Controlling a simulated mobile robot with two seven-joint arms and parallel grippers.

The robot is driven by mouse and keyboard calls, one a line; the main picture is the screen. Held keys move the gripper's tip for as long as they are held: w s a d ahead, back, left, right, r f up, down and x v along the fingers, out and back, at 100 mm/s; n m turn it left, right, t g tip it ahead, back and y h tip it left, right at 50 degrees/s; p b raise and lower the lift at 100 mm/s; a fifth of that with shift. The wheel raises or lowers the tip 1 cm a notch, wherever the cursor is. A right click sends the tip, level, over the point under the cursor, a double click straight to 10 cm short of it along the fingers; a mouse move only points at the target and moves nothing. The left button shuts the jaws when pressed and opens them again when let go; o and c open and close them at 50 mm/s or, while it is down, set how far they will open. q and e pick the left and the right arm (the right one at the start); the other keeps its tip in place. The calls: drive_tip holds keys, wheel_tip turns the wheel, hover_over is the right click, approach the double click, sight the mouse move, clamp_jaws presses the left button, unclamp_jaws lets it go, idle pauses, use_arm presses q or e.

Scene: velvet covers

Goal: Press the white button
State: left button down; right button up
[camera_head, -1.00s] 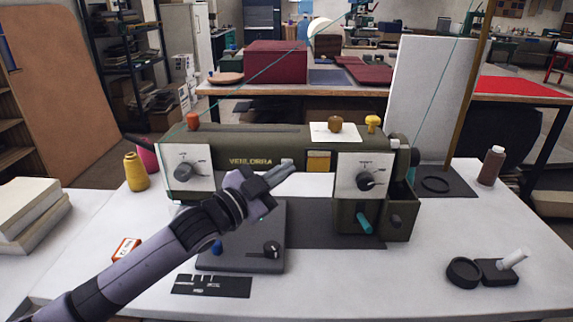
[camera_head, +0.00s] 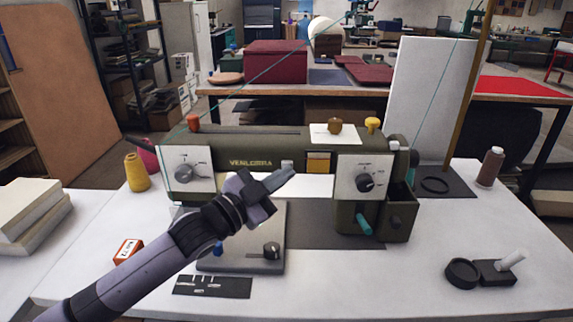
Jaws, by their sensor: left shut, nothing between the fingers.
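A dark olive sewing machine (camera_head: 250,147) labelled "VENLORRA" stands on the white table. A small whitish button (camera_head: 287,163) sits on its front face, right of the lettering and left of a larger amber square (camera_head: 318,162). My left gripper (camera_head: 290,173) reaches in from the lower left. It is shut and empty, and its tips appear just below the whitish button in the picture. I cannot tell whether they touch the machine. My right gripper is out of view.
Dials (camera_head: 184,174) flank the machine's front. A grey base plate (camera_head: 235,255) with a blue knob and a black knob lies below my left gripper. Thread spools (camera_head: 136,173) stand left; a black holder with a white peg (camera_head: 498,270) is at right.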

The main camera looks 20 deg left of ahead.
use_arm(q)
drive_tip(key=shift+s, duration=0.1)
drive_tip(key=s, duration=0.2)
drive_tip(key=s+d+p, duration=0.1)
drive_tip(key=s+p, duration=0.1)
drive_tip(key=s, duration=0.1)
drive_tip(key=shift+s+d, duration=0.3)
drive_tip(key=shift+d, duration=0.05)
idle(0.5)
